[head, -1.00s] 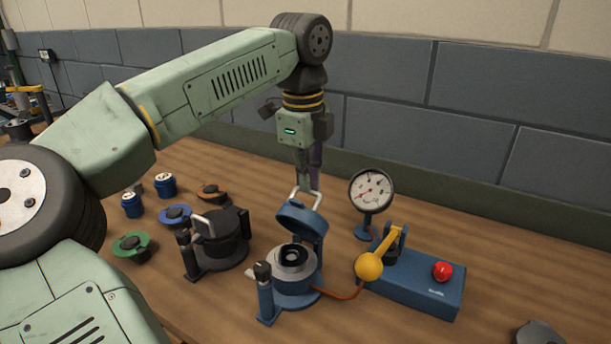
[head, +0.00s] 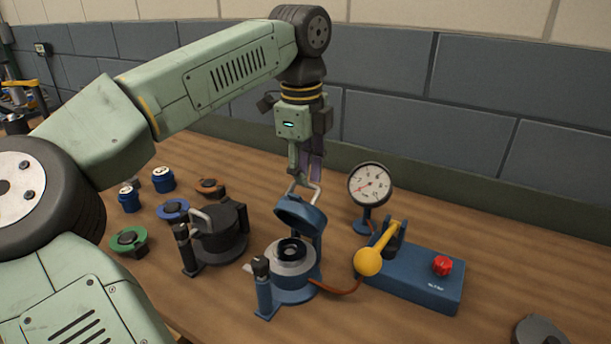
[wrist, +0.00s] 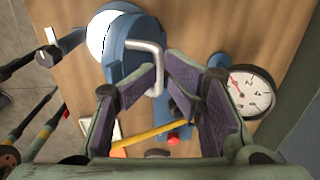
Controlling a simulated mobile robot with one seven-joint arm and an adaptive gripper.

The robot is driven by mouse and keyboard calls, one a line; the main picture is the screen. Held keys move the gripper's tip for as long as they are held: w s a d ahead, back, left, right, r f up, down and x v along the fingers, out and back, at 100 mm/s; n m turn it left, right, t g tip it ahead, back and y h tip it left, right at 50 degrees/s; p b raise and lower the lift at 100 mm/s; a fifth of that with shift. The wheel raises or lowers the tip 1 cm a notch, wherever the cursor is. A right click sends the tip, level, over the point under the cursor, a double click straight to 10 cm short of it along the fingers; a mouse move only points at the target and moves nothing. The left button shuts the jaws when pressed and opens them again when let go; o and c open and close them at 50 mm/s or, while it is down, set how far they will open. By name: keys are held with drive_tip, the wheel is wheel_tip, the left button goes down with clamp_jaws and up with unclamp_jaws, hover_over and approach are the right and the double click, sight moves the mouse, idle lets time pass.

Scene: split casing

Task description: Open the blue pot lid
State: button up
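The blue pot (head: 290,285) stands on the bench with a dark round opening ringed in light metal. Its blue lid (head: 301,214) is raised and tilted back at the far-side hinge, clear of the rim. A pale U-shaped handle (head: 317,192) sits on the lid. My gripper (head: 305,182) is above the lid at the handle. In the wrist view, the gripper's purple-padded fingers (wrist: 160,75) are apart, with one leg of the handle (wrist: 157,58) between their tips. The lid (wrist: 119,58) shows just beyond. Contact between pads and handle is hard to tell.
A black pot (head: 219,243) stands close at left. A pressure gauge (head: 369,185) stands behind at right. A blue base (head: 410,280) with a yellow-knobbed lever (head: 369,262) and red button (head: 442,265) is at right. Loose lids and small blue canisters (head: 163,180) lie farther left.

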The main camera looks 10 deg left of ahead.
wheel_tip(320, 180, up, 11)
drive_tip(key=shift+s, duration=0.4)
